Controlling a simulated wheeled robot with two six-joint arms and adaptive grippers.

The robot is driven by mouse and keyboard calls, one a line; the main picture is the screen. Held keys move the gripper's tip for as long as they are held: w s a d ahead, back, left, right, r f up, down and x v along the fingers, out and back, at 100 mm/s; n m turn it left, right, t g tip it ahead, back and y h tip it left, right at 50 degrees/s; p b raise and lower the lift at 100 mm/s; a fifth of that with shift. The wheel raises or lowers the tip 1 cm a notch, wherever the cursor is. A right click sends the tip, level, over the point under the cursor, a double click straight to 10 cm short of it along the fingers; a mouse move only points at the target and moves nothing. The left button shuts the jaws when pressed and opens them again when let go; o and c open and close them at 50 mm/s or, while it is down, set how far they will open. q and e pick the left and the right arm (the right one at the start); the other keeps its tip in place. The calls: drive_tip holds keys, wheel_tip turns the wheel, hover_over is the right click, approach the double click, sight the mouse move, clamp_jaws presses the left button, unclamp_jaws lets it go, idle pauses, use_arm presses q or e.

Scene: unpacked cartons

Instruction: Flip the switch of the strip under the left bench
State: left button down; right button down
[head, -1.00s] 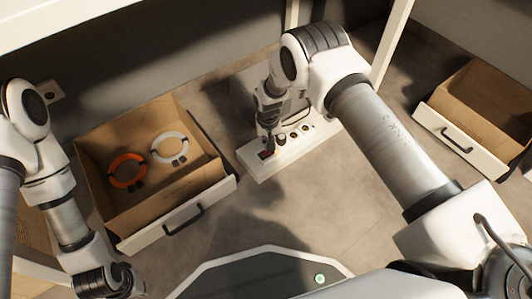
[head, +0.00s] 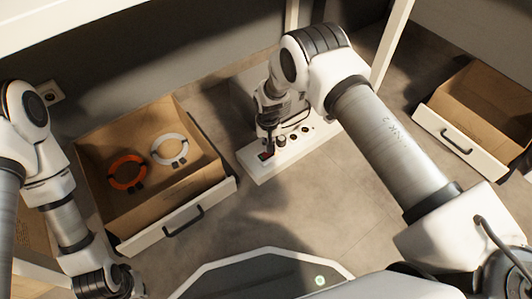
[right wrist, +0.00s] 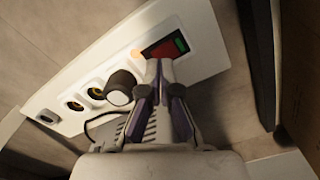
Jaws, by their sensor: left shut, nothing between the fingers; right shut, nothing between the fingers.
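The white power strip (head: 262,174) lies on the floor by the open drawer; it also shows in the right wrist view (right wrist: 212,57). Its rocker switch (right wrist: 166,47), dark red with a green part, is at the near end in the head view (head: 266,156). My right gripper (right wrist: 159,68) is shut and empty, its fingertips at the switch's edge and overlapping it in the picture; I cannot tell whether they touch. In the head view the right gripper (head: 268,146) points down over the switch. My left gripper (head: 122,287) is shut at the bottom left, partly cut off.
A black plug (right wrist: 121,86) and several sockets sit along the strip. An open drawer (head: 178,236) left of the strip holds an orange ring (head: 113,168) and a white ring (head: 169,137). Another open drawer (head: 458,147) is at the right. Floor before the strip is clear.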

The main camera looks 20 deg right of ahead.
drive_tip(key=shift+f+b, duration=0.85)
drive_tip(key=shift+f, duration=0.35)
idle(0.6)
drive_tip(key=shift+r, duration=0.1)
wheel_tip(320, 180, up, 7)
drive_tip(key=p, duration=0.6)
idle(0.3)
